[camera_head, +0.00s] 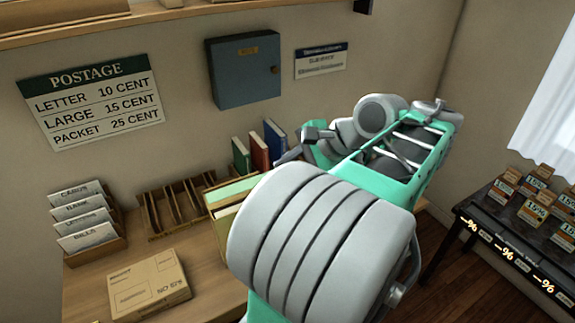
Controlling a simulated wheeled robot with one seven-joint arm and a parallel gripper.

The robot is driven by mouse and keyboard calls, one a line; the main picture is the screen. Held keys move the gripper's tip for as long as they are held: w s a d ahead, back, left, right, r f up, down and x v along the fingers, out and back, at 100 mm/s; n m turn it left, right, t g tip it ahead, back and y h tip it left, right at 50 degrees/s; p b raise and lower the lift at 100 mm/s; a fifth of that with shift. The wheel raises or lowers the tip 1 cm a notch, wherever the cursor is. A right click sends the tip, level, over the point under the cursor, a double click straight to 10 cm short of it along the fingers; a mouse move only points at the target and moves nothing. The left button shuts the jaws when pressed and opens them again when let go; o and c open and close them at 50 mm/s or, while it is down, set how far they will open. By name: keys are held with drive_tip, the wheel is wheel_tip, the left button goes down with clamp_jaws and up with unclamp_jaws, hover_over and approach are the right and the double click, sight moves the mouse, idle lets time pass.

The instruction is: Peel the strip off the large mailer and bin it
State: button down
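No mailer with a strip can be made out for sure, and no bin is in view. Cream and pale green flat pieces (226,193) stand upright on the desk, partly hidden by my arm; I cannot tell whether one is the large mailer. My gripper (294,146) is at the far end of my folded arm, in front of the coloured books. It is small and partly covered by my arm, so I cannot tell whether it is open or holds anything.
The wooden desk (205,272) holds a brown parcel (148,285), a card file (88,222), an empty slotted rack (178,207) and upright books (258,150). A blue wall cabinet (243,70) hangs above. A dark table (520,235) with small boxes stands right.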

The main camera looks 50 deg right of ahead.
drive_tip(key=shift+r+p, duration=2.1)
drive_tip(key=shift+r, duration=0.25)
